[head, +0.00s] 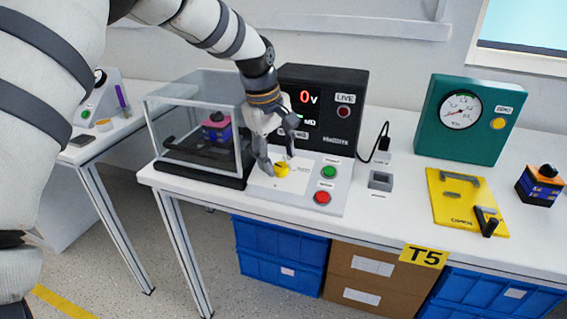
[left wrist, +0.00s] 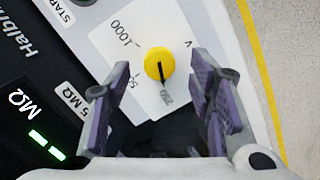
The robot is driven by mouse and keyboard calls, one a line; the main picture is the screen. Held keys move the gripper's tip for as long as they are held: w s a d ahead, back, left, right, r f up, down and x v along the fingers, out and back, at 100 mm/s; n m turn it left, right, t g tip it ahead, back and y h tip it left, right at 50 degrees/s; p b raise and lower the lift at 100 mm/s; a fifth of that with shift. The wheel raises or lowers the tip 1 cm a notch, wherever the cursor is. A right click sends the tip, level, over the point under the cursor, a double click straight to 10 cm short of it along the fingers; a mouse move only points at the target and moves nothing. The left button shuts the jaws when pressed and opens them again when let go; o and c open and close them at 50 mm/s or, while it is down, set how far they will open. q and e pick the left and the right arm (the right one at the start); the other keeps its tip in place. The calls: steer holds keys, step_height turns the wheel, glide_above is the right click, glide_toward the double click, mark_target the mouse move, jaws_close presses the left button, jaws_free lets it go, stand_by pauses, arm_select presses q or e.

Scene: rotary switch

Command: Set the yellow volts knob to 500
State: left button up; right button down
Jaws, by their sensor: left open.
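The yellow volts knob (head: 283,171) sits on the light front panel of the tester (head: 322,95), whose display reads 0 V. The left wrist view shows the knob (left wrist: 159,63) from above, with a dark pointer line toward the "250" mark. "1000" shows on the other side; a label between them, starting with 5, is partly hidden by a finger. My left gripper (head: 277,161) is open above the knob, with its two fingers on either side in the left wrist view (left wrist: 161,78). Contact cannot be told. My right gripper is out of view.
A green button (head: 329,172) and red button (head: 322,198) are right of the knob. A clear box (head: 196,125) stands close on the left. A yellow plate (head: 464,202) and green gauge box (head: 466,118) lie farther right on the white table (head: 395,215).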

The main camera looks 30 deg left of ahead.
mark_target(281, 168)
arm_select(q)
steer(key=x, duration=0.2)
steer(key=shift+f, duration=0.25)
steer(key=shift+w, duration=0.1)
steer(key=c, duration=1.2)
steer(key=shift+o, duration=0.2)
